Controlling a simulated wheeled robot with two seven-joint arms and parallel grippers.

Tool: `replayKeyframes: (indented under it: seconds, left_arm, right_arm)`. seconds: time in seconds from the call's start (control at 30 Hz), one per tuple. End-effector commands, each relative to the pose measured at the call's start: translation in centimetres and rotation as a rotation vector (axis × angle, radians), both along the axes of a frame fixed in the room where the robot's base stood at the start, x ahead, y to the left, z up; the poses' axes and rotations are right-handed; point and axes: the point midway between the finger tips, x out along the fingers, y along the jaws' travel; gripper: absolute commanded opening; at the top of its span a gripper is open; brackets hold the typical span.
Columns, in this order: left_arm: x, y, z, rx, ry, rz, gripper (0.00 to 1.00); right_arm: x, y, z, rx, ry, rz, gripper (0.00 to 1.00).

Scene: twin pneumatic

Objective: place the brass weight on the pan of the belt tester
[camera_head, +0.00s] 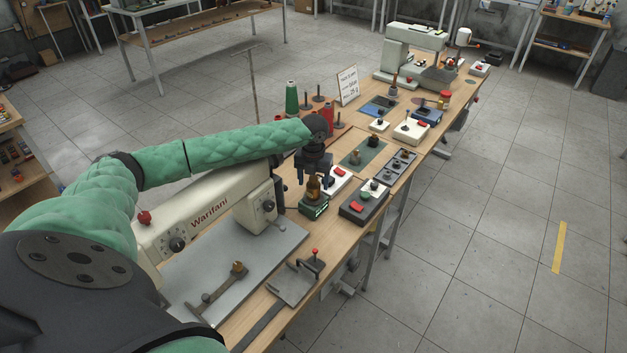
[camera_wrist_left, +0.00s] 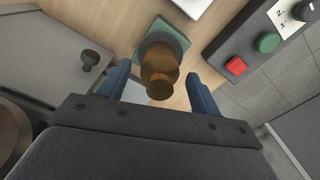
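The brass weight (camera_head: 313,188) is brown-gold and knobbed, and stands upright on a small dark-green square device (camera_head: 314,209) with a lit front. I cannot tell whether this device is the belt tester. In the left wrist view the weight (camera_wrist_left: 160,68) stands over the green square top (camera_wrist_left: 168,34). My left gripper (camera_head: 307,178) points down at the weight. Its two blue fingers are apart on either side of it, with visible gaps, in the left wrist view (camera_wrist_left: 156,80). My right gripper is out of view.
A cream sewing machine (camera_head: 205,215) stands left of the weight. A control box with a red and a green button (camera_head: 363,203) is close on the right. A lever with a brass fitting (camera_head: 238,267) lies on the grey plate (camera_head: 275,240). Thread spools (camera_head: 291,98) stand behind.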

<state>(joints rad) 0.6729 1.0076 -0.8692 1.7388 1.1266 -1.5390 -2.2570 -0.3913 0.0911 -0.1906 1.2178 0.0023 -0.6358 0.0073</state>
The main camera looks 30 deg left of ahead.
Motion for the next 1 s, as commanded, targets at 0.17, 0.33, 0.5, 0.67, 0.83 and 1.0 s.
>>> replayKeyframes:
  seconds: [0.17,0.33,0.5,0.67,0.83,1.0]
  left_arm:
    - [0.0,0.0,0.0,0.000,0.000,0.000,0.65]
    - [0.0,0.0,0.6,0.001,-0.002,0.000,0.65]
    - [0.1,0.0,2.6,-0.001,-0.003,-0.001,0.65]
    - [0.1,0.0,5.2,0.000,-0.003,-0.001,0.65]
    - [0.1,0.0,8.1,-0.001,-0.004,0.000,0.65]
    - [0.1,0.0,10.5,0.000,-0.002,0.000,0.65]
  right_arm:
    - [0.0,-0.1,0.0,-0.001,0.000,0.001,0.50]
    - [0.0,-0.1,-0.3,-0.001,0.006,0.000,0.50]
    - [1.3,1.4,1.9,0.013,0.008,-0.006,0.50]
    - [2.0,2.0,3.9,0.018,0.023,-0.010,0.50]
    - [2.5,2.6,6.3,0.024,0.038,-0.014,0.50]
    - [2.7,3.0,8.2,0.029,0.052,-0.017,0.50]
